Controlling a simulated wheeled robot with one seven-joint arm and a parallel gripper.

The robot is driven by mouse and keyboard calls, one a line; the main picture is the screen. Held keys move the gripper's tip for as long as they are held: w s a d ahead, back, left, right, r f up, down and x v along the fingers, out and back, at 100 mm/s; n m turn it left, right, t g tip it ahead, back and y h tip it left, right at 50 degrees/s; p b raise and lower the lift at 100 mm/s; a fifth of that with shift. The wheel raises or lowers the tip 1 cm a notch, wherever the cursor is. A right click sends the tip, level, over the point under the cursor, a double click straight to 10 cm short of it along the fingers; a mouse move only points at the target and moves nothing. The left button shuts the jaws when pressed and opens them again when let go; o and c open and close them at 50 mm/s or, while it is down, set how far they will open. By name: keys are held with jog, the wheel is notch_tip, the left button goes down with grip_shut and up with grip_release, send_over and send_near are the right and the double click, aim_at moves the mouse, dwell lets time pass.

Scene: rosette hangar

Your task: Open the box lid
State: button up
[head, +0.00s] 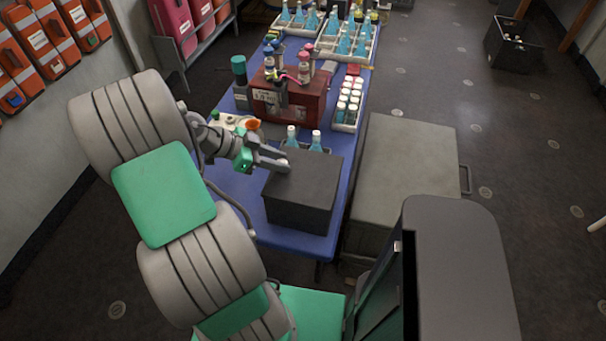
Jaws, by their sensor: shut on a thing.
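The box (297,213) is dark grey and stands at the near end of a blue-topped table. Its lid (312,174) is flat and looks closed. My gripper (284,165) reaches in from the left, with its fingertips at the far left part of the lid. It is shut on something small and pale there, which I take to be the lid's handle. The fingers hide most of that part, so its shape does not show.
Two bottles (315,141) stand right behind the box. A red case (290,101), a rack of white-capped bottles (347,105) and trays of blue bottles (345,42) fill the table farther back. A grey cabinet (405,165) stands to the right.

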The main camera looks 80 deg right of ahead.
aim_at(300, 175)
dwell(0.3)
jog(key=shift+s+r+p, duration=0.35)
jog(key=shift+r+p, duration=0.2)
jog(key=shift+r, duration=0.4)
jog(key=shift+s+r+p, duration=0.3)
jog(key=shift+r+p, duration=0.25)
jog(key=shift+r, duration=0.35)
jog(key=shift+s+a+r+p, duration=0.1)
jog(key=shift+s+r+p, duration=0.3)
jog(key=shift+r, duration=0.3)
jog(key=shift+s+r+p, duration=0.3)
jog(key=shift+s+r, duration=0.1)
jog(key=shift+r, duration=0.25)
jog(key=shift+s+a+r+p, duration=0.15)
jog(key=shift+s+r+p, duration=0.6)
jog(key=shift+s+r, duration=0.75)
grip_shut()
jog(key=s+a+r, duration=0.1)
jog(key=s+r, duration=0.3)
jog(key=s, duration=0.7)
jog(key=shift+a, duration=0.15)
